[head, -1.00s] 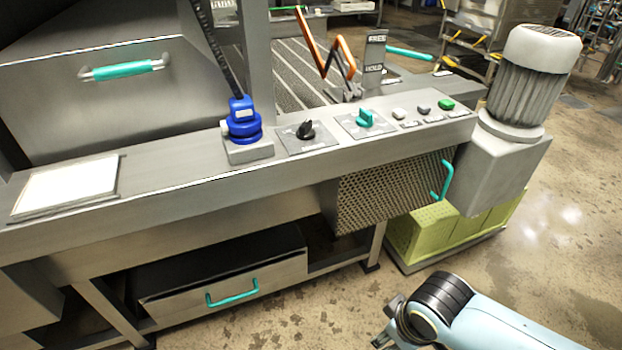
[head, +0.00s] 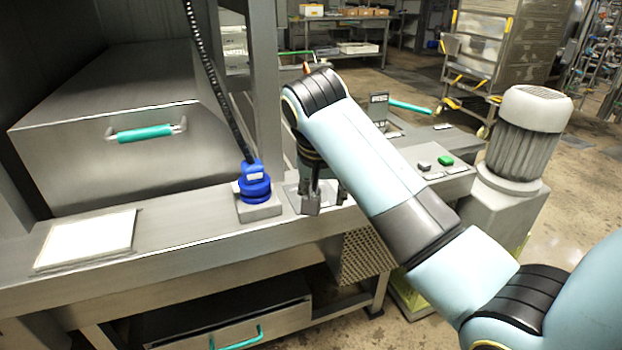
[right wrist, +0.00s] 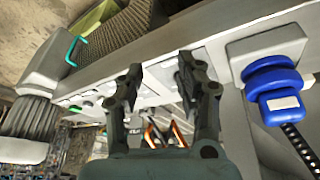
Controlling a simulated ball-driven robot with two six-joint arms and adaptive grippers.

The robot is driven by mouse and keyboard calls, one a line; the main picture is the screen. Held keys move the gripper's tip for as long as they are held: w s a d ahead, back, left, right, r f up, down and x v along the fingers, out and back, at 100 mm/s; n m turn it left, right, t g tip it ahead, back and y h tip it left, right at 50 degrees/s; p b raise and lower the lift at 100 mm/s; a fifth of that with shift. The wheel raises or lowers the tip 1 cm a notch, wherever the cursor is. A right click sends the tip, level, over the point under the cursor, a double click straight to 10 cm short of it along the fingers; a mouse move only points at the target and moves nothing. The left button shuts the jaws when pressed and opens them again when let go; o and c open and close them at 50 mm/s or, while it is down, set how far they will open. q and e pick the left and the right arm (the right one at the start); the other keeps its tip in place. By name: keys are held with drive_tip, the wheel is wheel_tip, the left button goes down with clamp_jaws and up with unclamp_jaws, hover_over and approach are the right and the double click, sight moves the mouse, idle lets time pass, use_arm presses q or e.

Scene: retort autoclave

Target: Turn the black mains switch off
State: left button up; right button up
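The black mains switch is hidden in the head view behind my right gripper. Only an edge of its grey plate (head: 291,189) shows beside the blue plug. My right gripper (head: 326,197) is over the control panel at this plate, fingers pointing down. In the right wrist view the gripper (right wrist: 160,72) has its two fingers apart, with pale panel surface between them. I cannot make out the black switch there, nor whether a finger touches it. My left gripper is not in view.
A blue plug (head: 254,186) with a black coiled cable stands just left of the right gripper. A green button (head: 446,160) and a grey motor (head: 525,135) are to the right. A steel door with a teal handle (head: 145,133) is behind at left.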

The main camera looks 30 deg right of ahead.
drive_tip(key=w+r+m, duration=0.3)
drive_tip(key=w+r, duration=0.3)
drive_tip(key=w, duration=0.2)
drive_tip(key=shift+h, duration=0.3)
drive_tip(key=b+x, duration=0.1)
drive_tip(key=x, duration=1)
drive_tip(key=shift+s+d, duration=0.1)
drive_tip(key=shift+d, duration=0.05)
drive_tip(key=c, duration=0.7)
drive_tip(key=shift+s, duration=0.1)
clamp_jaws()
